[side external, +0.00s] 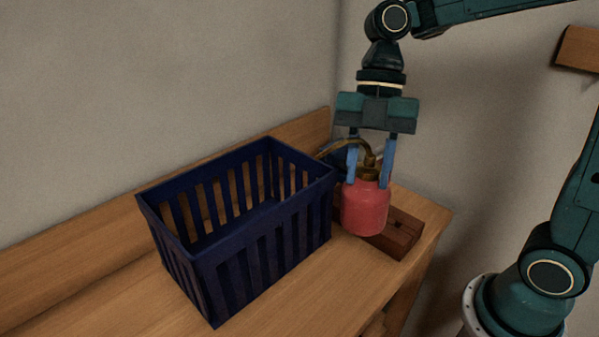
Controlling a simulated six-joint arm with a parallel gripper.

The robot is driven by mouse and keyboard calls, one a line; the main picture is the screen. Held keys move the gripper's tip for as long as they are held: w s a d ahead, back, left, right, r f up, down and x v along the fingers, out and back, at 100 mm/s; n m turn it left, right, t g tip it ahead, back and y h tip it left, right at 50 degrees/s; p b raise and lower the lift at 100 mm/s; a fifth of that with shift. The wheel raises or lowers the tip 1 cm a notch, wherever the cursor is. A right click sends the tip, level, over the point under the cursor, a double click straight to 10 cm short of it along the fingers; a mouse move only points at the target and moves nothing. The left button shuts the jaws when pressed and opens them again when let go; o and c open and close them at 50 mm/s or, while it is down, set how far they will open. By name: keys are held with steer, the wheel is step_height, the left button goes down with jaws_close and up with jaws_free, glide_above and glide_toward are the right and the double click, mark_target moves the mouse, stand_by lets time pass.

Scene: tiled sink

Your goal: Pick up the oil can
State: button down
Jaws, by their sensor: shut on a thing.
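The oil can (365,208) has a red body and a brass-coloured top with a curved spout pointing left. It is upright, close to the right end of the wooden bench. My gripper (370,180) points straight down with its two blue fingers on either side of the can's brass top, shut on it. The can's base overlaps a brown wooden block in the picture, and I cannot tell for sure whether the can is clear of the surface.
A dark blue slatted basket (240,230) stands on the wooden bench (110,300) just left of the can and looks empty. The brown wooden block (398,233) lies behind and right of the can, near the bench's right edge. A wall runs behind the bench.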

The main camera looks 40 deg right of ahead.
mark_target(368, 170)
steer(key=shift+r, duration=1.65)
